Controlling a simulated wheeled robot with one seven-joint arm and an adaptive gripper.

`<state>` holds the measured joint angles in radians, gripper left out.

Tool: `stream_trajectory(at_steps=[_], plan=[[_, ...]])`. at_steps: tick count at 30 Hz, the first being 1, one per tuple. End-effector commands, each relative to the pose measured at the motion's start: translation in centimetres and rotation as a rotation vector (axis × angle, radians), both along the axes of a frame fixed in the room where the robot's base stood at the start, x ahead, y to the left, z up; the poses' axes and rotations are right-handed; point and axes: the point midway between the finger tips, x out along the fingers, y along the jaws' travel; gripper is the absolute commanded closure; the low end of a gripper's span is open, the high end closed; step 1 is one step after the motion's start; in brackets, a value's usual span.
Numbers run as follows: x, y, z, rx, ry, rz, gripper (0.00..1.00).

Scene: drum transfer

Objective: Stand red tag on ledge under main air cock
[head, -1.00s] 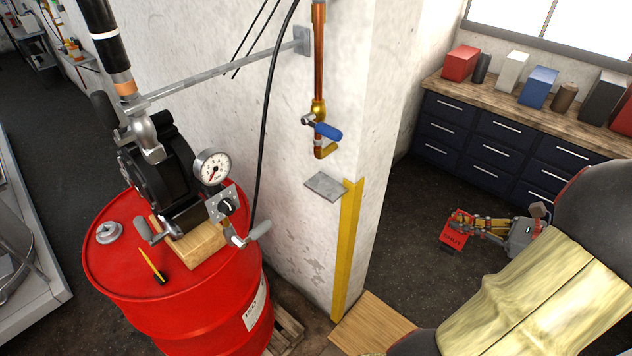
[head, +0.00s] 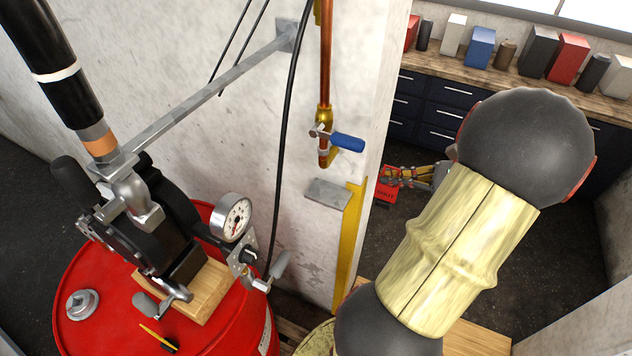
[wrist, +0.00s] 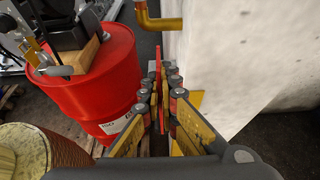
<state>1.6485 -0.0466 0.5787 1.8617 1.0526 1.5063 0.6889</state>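The red tag (head: 386,192) is beside the wall corner in the head view, partly cut off by the wall edge. My gripper (head: 402,172) is shut on it; the wrist view shows the tag (wrist: 158,62) edge-on between the fingers (wrist: 160,85). The small grey ledge (head: 328,194) juts from the wall, bare, to the left of the tag. The main air cock (head: 345,142), with a blue handle on a copper pipe, is above the ledge. In the wrist view, its brass outlet (wrist: 155,20) shows beyond the tag; I cannot make out the ledge there.
A red drum (head: 75,270) with a pump and gauge (head: 233,217) stands left of the ledge. A black hose (head: 283,130) hangs down the wall. A yellow corner guard (head: 350,245) lines the wall edge. A workbench (head: 470,75) is behind.

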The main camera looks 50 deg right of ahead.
Motion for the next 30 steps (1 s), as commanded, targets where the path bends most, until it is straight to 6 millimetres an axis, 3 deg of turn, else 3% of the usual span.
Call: stream_trajectory(at_steps=[18, 24, 30], plan=[[13.8, 4.1, 0.0, 0.001, -0.001, 0.006, 1.00], [16.4, 4.7, 0.0, 0.001, 0.000, 0.003, 1.00], [16.8, 4.8, -0.9, 0.003, 0.001, 0.000, 1.00]])
